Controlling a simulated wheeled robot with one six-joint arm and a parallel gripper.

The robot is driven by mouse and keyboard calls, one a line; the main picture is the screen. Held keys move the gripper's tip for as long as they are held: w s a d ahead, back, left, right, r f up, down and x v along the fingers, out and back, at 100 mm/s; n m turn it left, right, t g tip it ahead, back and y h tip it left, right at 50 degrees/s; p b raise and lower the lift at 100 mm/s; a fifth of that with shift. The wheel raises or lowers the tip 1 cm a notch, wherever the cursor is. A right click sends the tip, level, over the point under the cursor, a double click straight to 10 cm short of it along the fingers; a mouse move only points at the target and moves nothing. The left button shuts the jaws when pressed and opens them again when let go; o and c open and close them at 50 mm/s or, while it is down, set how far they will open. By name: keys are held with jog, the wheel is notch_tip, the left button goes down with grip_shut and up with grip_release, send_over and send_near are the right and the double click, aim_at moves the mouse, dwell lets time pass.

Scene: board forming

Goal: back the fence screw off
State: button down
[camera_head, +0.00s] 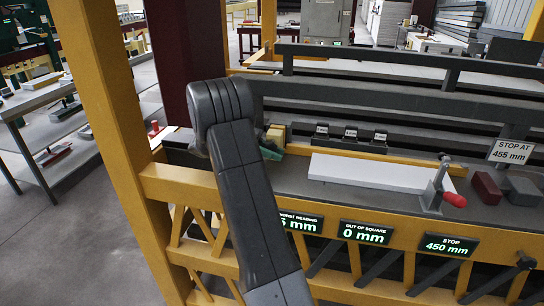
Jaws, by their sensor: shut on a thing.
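My gripper does not show; my dark grey arm crosses the left middle of the head view and hides part of the bench behind it. I cannot pick out the fence screw with certainty. A yellow fence-like strip (395,158) runs along the back of a white board (365,172) lying flat on the dark bench. A black knob (525,262) sits at the lower right of the yellow frame. A small red-topped part (155,128) shows left of my arm.
A red-handled clamp (437,188) stands at the board's right end. Dark red (486,188) and grey (522,191) blocks lie beyond it. A sign (511,151) reads "STOP AT 455 mm". Displays read out of square 0 mm (366,232) and stop 450 mm (451,245); the worst reading is partly hidden.

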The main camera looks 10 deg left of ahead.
jog(key=shift+w+d+r+h+p, duration=0.15)
jog(key=shift+r+h+p, duration=0.25)
jog(key=shift+h+p, duration=0.75)
